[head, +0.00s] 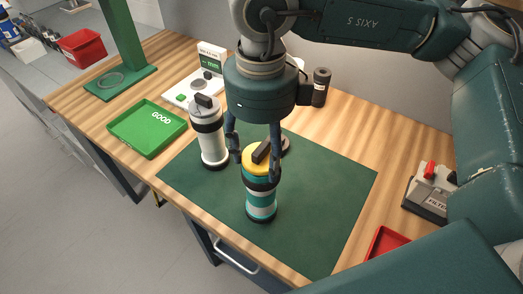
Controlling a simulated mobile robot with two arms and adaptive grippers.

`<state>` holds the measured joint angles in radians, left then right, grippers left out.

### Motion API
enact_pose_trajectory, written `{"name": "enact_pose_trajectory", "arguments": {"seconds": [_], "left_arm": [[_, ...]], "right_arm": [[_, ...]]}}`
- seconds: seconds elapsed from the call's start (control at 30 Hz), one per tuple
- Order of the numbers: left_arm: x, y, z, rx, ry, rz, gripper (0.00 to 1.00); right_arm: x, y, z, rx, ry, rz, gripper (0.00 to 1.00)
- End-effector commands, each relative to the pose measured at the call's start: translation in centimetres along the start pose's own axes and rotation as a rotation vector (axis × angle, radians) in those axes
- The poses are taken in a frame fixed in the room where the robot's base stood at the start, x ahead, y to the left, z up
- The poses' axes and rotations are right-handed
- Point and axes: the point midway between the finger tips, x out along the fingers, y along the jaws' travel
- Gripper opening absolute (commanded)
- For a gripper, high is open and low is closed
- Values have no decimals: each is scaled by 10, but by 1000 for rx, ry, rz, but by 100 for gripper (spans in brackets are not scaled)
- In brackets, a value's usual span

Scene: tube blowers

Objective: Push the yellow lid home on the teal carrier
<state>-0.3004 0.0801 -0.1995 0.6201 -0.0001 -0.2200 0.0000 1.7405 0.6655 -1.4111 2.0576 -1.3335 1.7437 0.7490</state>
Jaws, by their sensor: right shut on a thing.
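The teal carrier (261,204) stands upright on the dark green mat, with white bands and a black band near its top. The yellow lid (250,162) sits at the carrier's top end, with a dark bar across it. My right gripper (254,167) reaches down from above, one finger on each side of the lid, and is shut on it. Whether a gap is left between lid and carrier cannot be told from this angle. My left gripper is not in view.
A white carrier (213,146) with a black top stands close left of my gripper. A green GOOD tray (147,143) lies further left. A dark canister (320,87) stands at the back. A red tray (383,244) and a FILTER box (428,196) are at right. The mat's right part (335,190) is clear.

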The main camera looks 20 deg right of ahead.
Motion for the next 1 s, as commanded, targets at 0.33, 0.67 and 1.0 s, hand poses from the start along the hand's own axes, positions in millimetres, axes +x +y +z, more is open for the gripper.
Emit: {"name": "enact_pose_trajectory", "arguments": {"seconds": [0.33, 0.67, 1.0], "left_arm": [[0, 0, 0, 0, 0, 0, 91], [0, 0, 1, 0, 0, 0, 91], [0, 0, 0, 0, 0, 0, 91]], "right_arm": [[1, 0, -1, -1, 3, 1, 79], [-11, 0, 1, 1, 0, 0, 79], [-81, 0, 1, 0, -1, 0, 79]]}}
